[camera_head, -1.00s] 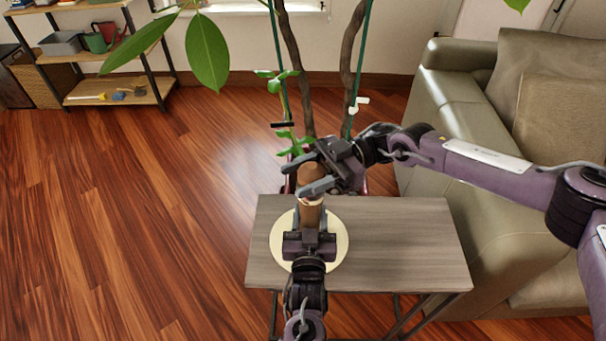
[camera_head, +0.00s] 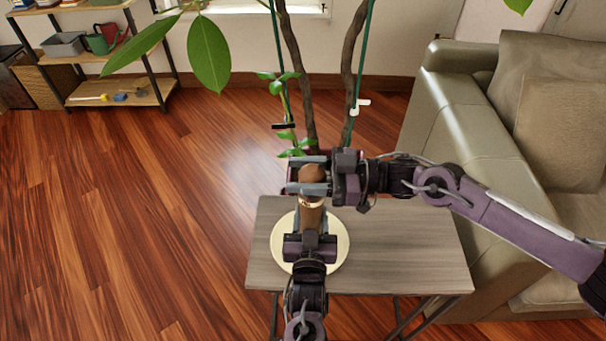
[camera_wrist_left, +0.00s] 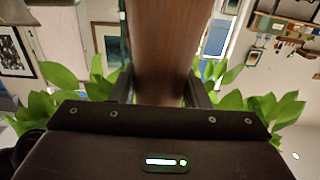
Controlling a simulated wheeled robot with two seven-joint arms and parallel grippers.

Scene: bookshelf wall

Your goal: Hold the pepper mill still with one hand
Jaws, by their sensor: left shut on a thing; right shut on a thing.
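The brown wooden pepper mill (camera_head: 312,214) stands upright over a round cream plate (camera_head: 340,250) on the small grey table (camera_head: 410,245). My left gripper (camera_head: 310,226) is shut around its lower body from the near side. In the left wrist view the mill's brown body (camera_wrist_left: 158,50) fills the gap between my left fingers (camera_wrist_left: 160,90). My right gripper (camera_head: 309,174) comes in from the right and is shut on the mill's rounded top, one finger on the far side and one on the near side. The mill's base is hidden behind my left gripper.
A potted plant (camera_head: 295,85) with thin trunks and green stakes stands just behind the table. A grey-green sofa (camera_head: 455,120) is at the right. A shelf unit (camera_head: 120,93) stands at the far left. The table's right half and the wooden floor at left are clear.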

